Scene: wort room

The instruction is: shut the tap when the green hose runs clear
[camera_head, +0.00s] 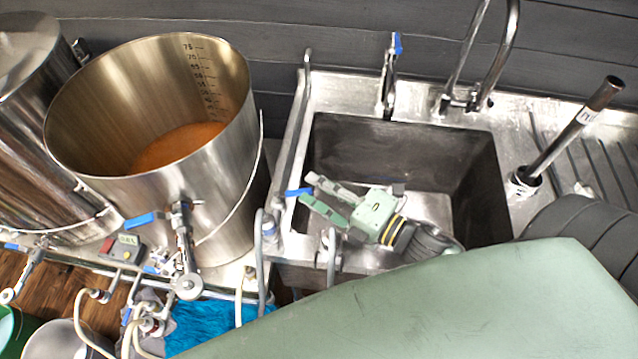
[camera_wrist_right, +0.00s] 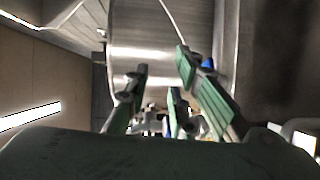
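My right gripper (camera_head: 308,190) hangs over the front left of the sink. Its green fingers are spread, with nothing between them; the wrist view also shows them apart (camera_wrist_right: 160,75). A blue lever (camera_head: 298,192) at the sink's front left edge shows close to the fingertips; I cannot tell whether they touch. A tap (camera_head: 183,245) with a blue lever (camera_head: 140,220) sits on the front of the open steel kettle (camera_head: 215,155). Pale hoses (camera_head: 245,290) run below; I cannot make out a green one or any flow. My left gripper is not in view.
The steel sink (camera_head: 450,150) has a tall faucet and a blue-levered tap (camera_head: 397,45) behind it. Orange-brown liquid (camera_head: 178,145) lies in the kettle. A second steel vessel (camera_head: 30,130) stands at the left. My arm hides the lower right.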

